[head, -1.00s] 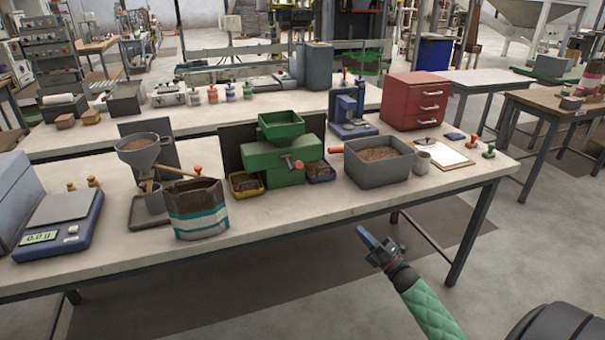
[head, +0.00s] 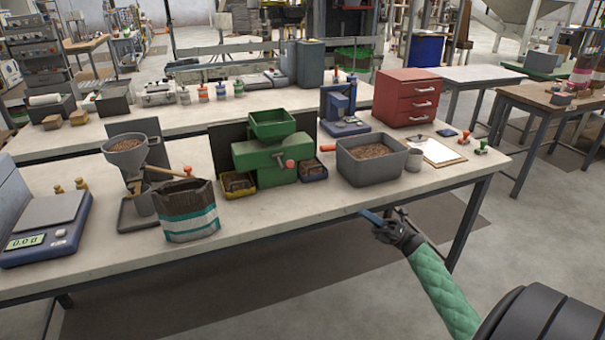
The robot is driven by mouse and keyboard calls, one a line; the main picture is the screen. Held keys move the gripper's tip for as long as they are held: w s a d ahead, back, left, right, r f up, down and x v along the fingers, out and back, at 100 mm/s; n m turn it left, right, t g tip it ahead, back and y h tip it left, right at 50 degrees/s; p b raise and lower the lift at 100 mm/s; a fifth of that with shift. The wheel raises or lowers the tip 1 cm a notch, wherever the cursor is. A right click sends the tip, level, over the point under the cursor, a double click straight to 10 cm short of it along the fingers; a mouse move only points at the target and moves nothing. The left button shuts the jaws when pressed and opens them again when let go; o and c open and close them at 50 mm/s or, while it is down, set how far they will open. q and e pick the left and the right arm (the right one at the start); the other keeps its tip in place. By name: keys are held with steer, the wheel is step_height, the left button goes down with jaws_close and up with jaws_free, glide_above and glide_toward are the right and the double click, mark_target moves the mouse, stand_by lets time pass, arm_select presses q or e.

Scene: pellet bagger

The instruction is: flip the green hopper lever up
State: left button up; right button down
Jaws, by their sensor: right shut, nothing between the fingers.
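The green hopper machine (head: 262,164) stands on the table in the middle, with a square open green hopper (head: 272,123) on top. A small lever with a red knob (head: 290,164) sits on its right front side; no separate green lever can be made out at this size. My right gripper (head: 370,218) is shut and empty. It shows just in front of the table's front edge, below and to the right of the machine and apart from it. The green-sleeved arm behind it is mine. My left gripper is not in view.
A grey bin of pellets (head: 371,160) stands right of the machine, and a pellet bag (head: 188,210) stands left of it. Small yellow (head: 238,184) and blue (head: 312,170) trays flank the machine. A scale (head: 45,220) sits far left. The table front (head: 290,215) is clear.

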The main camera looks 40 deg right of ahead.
arm_select(q)
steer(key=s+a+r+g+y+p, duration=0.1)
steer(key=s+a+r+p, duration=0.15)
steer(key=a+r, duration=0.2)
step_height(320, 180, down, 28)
steer(key=p, duration=0.7)
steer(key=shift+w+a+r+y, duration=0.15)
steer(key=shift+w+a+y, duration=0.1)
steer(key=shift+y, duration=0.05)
arm_select(e)
steer(key=x, duration=2.4)
steer(key=shift+r, duration=0.25)
